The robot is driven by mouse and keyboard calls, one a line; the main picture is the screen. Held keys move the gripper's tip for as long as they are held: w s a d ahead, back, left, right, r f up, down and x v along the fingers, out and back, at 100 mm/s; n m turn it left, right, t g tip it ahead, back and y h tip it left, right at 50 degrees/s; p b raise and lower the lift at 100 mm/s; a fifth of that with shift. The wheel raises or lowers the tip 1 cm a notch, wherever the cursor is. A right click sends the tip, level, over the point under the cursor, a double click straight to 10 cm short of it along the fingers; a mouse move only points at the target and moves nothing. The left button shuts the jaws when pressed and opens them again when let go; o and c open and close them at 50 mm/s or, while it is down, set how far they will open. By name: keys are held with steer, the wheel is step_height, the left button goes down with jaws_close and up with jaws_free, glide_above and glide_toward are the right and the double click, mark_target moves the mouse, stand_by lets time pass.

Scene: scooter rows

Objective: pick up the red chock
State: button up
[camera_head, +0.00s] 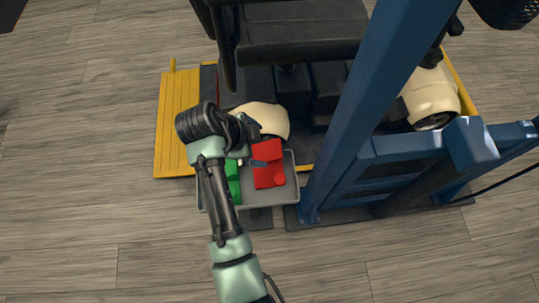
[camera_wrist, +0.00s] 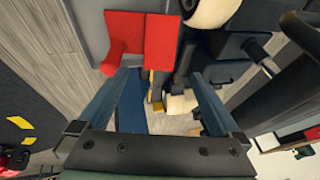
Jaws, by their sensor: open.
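The red chock (camera_head: 268,177) lies in a grey tray, right of the green chock (camera_head: 233,185). In the wrist view the red chock (camera_wrist: 124,28) is at the top, beyond the fingertips and left of centre. My gripper (camera_head: 256,162) is over the tray at the chock's upper left, and one finger overlaps it in the head view. In the wrist view my gripper (camera_wrist: 160,78) has its two blue fingers wide apart with nothing between them. I cannot tell whether a finger touches the chock.
The grey tray (camera_head: 285,202) sits at the front edge of a scooter platform with a yellow ramp (camera_head: 177,118) at left. A blue post (camera_head: 385,75) rises close on the right. A cream scooter part (camera_head: 265,116) and dark seat (camera_head: 300,35) are behind. The wooden floor in front is clear.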

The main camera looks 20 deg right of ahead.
mark_target(269, 150)
steer(key=x, duration=0.3)
steer(key=shift+b, duration=0.35)
steer(key=b+x, duration=0.2)
steer(key=x, duration=0.1)
steer(key=b+x, duration=0.1)
steer(key=x, duration=0.1)
steer(key=shift+a+f, duration=0.3)
steer(key=shift+r, duration=0.15)
jaws_close()
